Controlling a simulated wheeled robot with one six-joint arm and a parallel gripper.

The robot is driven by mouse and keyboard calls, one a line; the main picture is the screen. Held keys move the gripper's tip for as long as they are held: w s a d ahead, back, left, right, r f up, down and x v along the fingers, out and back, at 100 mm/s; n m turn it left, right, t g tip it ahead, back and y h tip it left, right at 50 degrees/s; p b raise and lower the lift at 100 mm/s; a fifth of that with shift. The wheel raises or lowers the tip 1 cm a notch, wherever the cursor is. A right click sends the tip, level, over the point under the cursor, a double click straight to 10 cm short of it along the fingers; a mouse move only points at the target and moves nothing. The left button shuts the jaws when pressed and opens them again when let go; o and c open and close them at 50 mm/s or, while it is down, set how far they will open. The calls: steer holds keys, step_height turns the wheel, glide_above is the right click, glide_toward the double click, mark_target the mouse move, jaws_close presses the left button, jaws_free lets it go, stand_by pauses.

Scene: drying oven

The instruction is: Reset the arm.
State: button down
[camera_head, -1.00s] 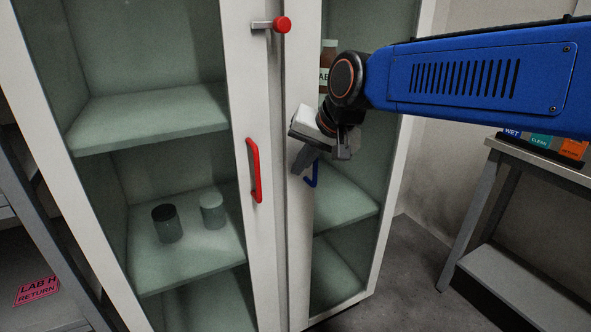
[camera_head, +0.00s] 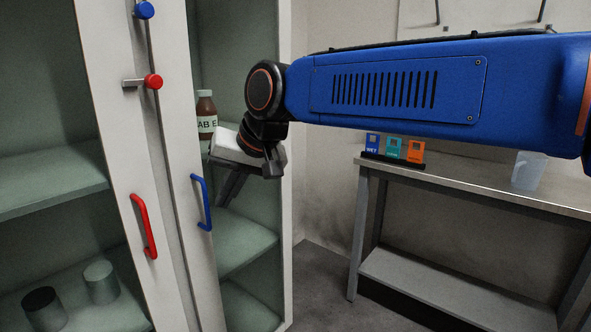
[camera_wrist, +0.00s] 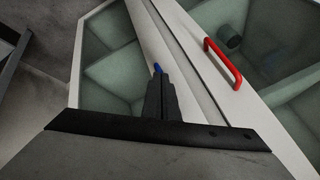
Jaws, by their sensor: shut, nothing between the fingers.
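My gripper (camera_head: 226,198) hangs at the end of my blue arm, pointing down and left in front of the right door of the glass-fronted cabinet (camera_head: 187,250). Its fingers are together and hold nothing. The blue door handle (camera_head: 203,202) is just left of the fingers in the head view. In the wrist view the shut fingers (camera_wrist: 158,85) point toward the cabinet, and a bit of blue shows past their tips. The red door handle (camera_head: 145,227) is on the left door; it also shows in the wrist view (camera_wrist: 222,63).
A red latch knob (camera_head: 153,82) and a blue knob (camera_head: 144,10) sit high on the doors. Inside are a brown bottle (camera_head: 206,116) and two jars (camera_head: 101,281). A bench (camera_head: 455,189) at right holds coloured cards (camera_head: 393,150) and a clear beaker (camera_head: 528,171). Floor between is clear.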

steer(key=s+d+f+m+h, duration=0.1)
steer(key=d+f, duration=0.2)
steer(key=d, duration=0.7)
steer(key=s+d+f+t+h, duration=0.1)
steer(key=d+f, duration=0.2)
steer(key=d, duration=0.6)
steer(key=s+d+f+m+h, duration=0.1)
steer(key=d+f, duration=0.2)
steer(key=d, duration=0.7)
steer(key=s+d+f+m+h, duration=0.1)
steer(key=s+d+f+h, duration=0.2)
steer(key=s+d+f, duration=0.9)
steer(key=s+d, duration=0.1)
steer(key=d, duration=0.3)
steer(key=shift+s+d+f+m, duration=0.15)
steer(key=shift+f+m, duration=0.2)
steer(key=shift+m, duration=0.05)
steer(key=c, duration=2.5)
jaws_free()
